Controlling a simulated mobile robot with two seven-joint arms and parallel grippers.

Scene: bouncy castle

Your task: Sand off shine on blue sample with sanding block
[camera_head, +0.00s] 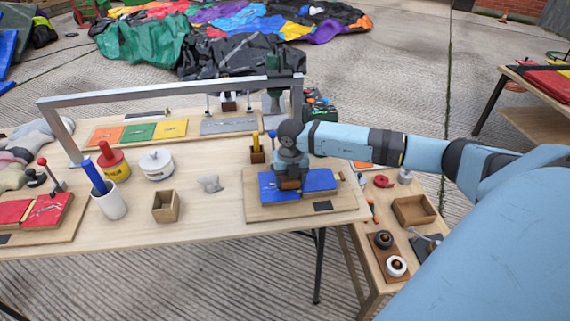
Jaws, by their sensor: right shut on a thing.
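The blue sample (320,181) lies on a wooden board (262,211) at the right end of the table, and its blue surface shows on both sides of my right gripper. My right gripper (289,183) points down over the middle of the sample. It is shut on a small brown block, which looks like the sanding block (290,185). The block is at the sample's surface; I cannot tell whether they touch. The gripper and block hide the middle of the sample. My left gripper is not in view.
A grey frame (170,92) spans the table's back. A small wooden box (166,206), a white cup (109,201), a white pot (157,165) and a red-topped tin (114,161) stand left. A crumpled grey cloth (210,184) lies near the board. A lower side table (376,283) holds a wooden tray (414,210).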

